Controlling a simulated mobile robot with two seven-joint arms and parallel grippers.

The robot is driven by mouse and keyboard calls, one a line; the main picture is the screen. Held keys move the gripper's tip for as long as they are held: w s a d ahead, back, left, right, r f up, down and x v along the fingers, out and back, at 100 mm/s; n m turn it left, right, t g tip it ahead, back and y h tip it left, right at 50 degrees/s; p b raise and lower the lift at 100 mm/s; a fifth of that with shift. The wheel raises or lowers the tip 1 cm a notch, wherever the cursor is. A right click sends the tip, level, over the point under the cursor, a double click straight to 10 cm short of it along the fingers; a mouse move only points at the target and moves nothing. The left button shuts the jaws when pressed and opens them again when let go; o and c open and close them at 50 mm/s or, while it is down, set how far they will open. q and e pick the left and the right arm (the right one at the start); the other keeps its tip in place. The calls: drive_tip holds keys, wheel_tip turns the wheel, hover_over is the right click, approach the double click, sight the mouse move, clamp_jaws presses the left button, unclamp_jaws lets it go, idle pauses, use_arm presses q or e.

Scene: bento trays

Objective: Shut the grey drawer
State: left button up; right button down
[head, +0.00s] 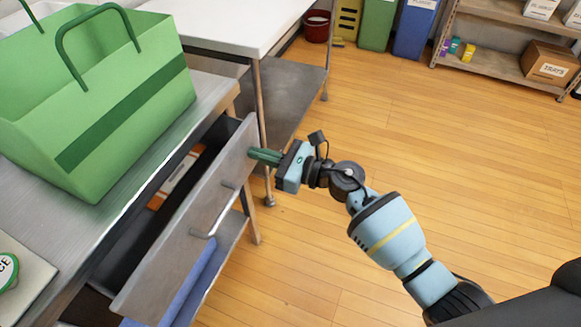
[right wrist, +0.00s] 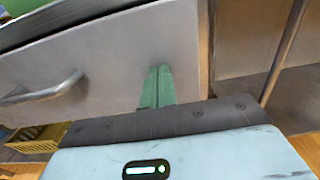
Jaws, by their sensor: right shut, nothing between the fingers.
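The grey drawer (head: 190,235) stands pulled out from under the steel counter, with a bar handle (head: 217,210) on its front. An orange and white box (head: 178,180) lies inside it. My right gripper (head: 252,153) is shut and empty, its green fingertips at the drawer front near its far upper end. In the right wrist view the fingers (right wrist: 158,78) point at the drawer front (right wrist: 115,75), to the right of the handle (right wrist: 40,92). They look touching or very close; I cannot tell which. My left gripper is not in view.
A green bag (head: 100,100) stands on the counter (head: 215,92) above the drawer. A white-topped table (head: 225,20) stands just beyond, its leg close to the drawer's far end. Blue material (head: 190,285) lies on the shelf below. The wooden floor at right is clear.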

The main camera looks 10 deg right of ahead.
sight(237, 146)
drive_tip(key=b+x, duration=0.2)
drive_tip(key=x, duration=0.4)
drive_tip(key=shift+w, duration=0.1)
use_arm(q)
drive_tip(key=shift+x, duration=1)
use_arm(e)
drive_tip(key=shift+a+r, duration=0.1)
drive_tip(key=shift+r, duration=0.05)
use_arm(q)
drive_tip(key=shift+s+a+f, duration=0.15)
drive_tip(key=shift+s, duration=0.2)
use_arm(e)
drive_tip(key=shift+r, duration=0.15)
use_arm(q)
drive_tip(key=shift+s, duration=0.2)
